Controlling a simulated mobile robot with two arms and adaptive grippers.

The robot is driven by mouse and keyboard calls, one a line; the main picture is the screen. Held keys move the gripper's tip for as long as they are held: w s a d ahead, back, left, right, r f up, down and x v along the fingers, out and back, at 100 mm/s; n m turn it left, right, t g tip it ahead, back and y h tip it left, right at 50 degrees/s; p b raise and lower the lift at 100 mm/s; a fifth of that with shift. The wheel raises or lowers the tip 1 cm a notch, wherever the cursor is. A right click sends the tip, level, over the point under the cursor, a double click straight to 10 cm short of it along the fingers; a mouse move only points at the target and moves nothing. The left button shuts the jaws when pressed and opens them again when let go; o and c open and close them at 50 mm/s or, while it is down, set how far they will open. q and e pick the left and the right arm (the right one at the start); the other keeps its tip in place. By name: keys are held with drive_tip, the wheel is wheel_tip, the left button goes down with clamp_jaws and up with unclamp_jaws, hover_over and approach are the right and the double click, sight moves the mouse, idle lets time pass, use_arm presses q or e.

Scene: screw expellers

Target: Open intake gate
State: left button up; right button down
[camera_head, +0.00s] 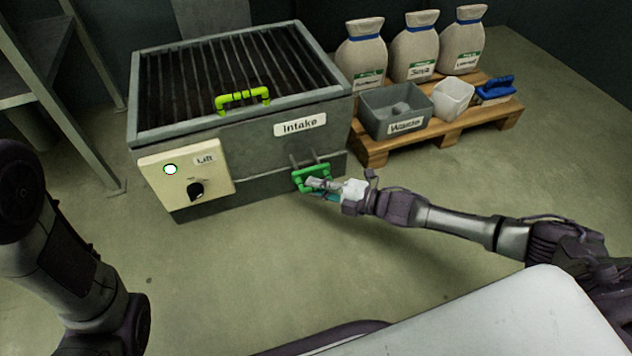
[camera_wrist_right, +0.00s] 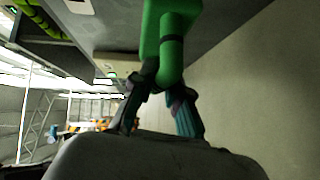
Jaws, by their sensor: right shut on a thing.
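The intake machine (camera_head: 240,140) is a grey box with a barred top grate, labelled "Intake" on its front. A green handle (camera_head: 297,181) stands out from the lower right of its front on two thin rods. It also shows in the right wrist view (camera_wrist_right: 170,35), large and close. My right gripper (camera_head: 318,184) reaches in from the right and is shut on this green handle. In the right wrist view its fingers (camera_wrist_right: 160,100) sit on either side of the handle's lower bar. My left gripper is out of view; only part of my left arm shows at the left edge.
A yellow-green handle (camera_head: 243,97) sits on the grate's front edge. A cream "Lift" panel (camera_head: 187,176) has a lit button and a black knob. Right of the machine, a wooden pallet (camera_head: 440,135) holds several sacks, a grey "Waste" bin (camera_head: 396,112) and a white container (camera_head: 453,98).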

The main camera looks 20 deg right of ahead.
drive_tip(key=c, duration=1.1)
unclamp_jaws()
drive_tip(key=shift+c, duration=0.2)
drive_tip(key=v, duration=1.2)
